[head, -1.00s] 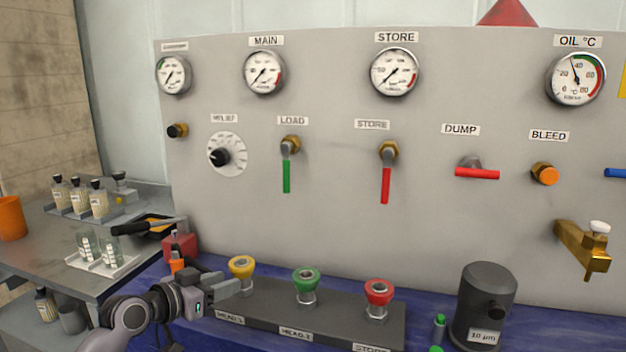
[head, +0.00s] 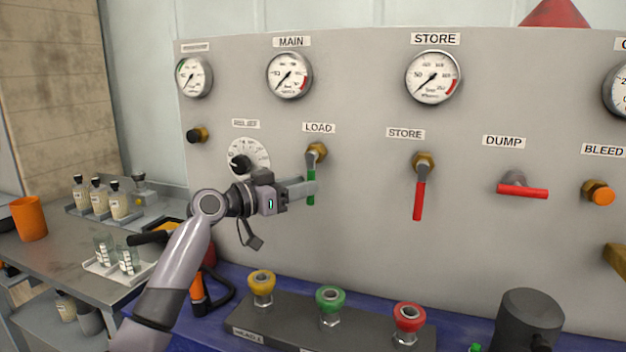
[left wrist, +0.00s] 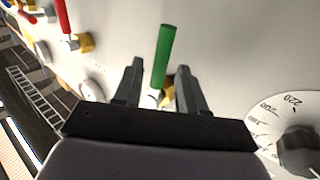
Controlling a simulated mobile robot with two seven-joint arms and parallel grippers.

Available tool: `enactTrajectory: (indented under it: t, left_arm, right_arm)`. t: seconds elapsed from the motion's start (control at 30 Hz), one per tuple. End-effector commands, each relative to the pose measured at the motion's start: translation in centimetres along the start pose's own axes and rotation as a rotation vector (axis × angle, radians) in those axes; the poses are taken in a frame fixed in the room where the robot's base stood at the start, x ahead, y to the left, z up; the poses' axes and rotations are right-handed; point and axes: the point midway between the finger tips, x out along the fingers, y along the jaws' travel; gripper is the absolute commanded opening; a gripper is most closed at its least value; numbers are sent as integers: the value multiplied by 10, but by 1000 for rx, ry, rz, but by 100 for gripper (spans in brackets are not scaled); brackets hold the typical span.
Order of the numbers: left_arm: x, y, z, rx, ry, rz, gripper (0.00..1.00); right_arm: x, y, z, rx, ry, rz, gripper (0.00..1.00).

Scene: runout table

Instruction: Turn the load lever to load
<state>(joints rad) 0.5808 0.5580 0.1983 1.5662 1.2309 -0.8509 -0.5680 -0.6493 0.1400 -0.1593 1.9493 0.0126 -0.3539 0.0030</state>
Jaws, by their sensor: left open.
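The load lever (head: 311,193) has a green handle that hangs straight down from its brass valve (head: 317,152), under the LOAD label (head: 319,128). My left gripper (head: 312,189) is at the green handle in the head view and hides part of it. In the left wrist view the green handle (left wrist: 163,58) lies between the two open fingers of the gripper (left wrist: 159,80), with a gap on both sides. My right gripper is in neither view.
The relief dial (head: 247,158) is just left of the lever, behind my left gripper. The red store lever (head: 419,195) hangs to the right. Yellow (head: 262,284), green (head: 330,297) and red (head: 409,314) couplings stand below. Open panel lies between the two levers.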

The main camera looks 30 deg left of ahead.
Motion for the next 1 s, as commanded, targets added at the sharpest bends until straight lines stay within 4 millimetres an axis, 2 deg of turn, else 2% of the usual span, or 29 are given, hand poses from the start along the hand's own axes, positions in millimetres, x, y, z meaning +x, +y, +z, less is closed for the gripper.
enactTrajectory:
  t: [0.1,0.23,0.6,0.67,0.73,1.0]
  left_arm:
    - [15,0,-2,-2,1,0,41]
    - [26,0,-1,-2,1,0,41]
    - [31,0,1,1,-1,0,41]
    - [31,0,1,1,-1,0,24]
    - [31,0,1,1,-1,0,2]
    - [31,1,1,-5,3,0,0]
  right_arm:
    - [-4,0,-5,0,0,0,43]
    - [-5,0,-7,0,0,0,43]
    - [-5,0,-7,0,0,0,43]
    - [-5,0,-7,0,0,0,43]
    - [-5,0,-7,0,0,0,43]
    - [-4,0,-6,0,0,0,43]
